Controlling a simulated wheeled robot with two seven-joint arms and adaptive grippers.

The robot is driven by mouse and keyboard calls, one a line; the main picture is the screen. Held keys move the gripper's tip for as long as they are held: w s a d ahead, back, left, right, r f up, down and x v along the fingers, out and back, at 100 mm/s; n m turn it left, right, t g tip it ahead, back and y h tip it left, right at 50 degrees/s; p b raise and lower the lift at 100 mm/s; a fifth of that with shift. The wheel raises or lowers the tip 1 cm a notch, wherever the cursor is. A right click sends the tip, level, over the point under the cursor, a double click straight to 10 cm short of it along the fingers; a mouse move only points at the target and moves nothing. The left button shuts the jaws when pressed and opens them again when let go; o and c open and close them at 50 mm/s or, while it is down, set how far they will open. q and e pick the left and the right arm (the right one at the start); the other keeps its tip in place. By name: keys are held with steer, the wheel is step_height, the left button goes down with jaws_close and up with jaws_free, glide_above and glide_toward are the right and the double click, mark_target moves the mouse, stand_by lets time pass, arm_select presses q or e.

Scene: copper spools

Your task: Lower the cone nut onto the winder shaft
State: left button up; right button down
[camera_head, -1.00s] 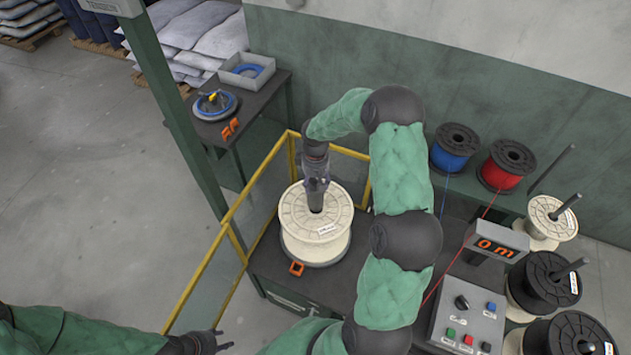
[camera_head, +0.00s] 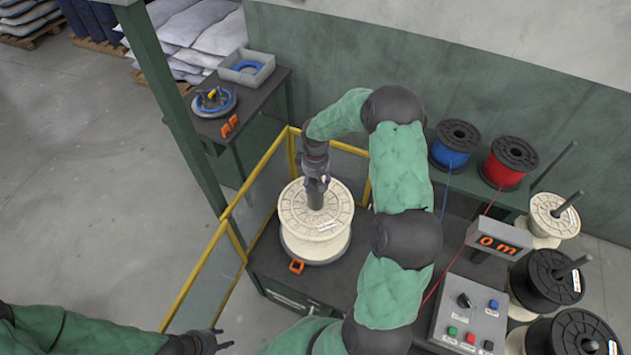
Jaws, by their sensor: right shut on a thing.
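A large cream spool (camera_head: 322,226) stands upright on the winder inside the yellow guard, with a white label on its top. My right gripper (camera_head: 316,197) points down over the centre of the spool. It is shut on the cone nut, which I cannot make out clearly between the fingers. The dark grey piece at the spool's hub may be the nut or the shaft. I cannot tell whether the nut touches the shaft. My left gripper (camera_head: 227,338) is at the bottom edge, away from the spool, and looks open and empty.
A yellow guard frame (camera_head: 200,275) stands left of and behind the spool. An orange clip (camera_head: 296,266) lies in front of it. Blue (camera_head: 455,145) and red (camera_head: 508,160) wire spools stand behind.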

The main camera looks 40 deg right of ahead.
steer(key=shift+f, duration=0.35)
steer(key=shift+c, duration=1.4)
jaws_free()
steer(key=shift+r, duration=0.1)
step_height(320, 180, up, 12)
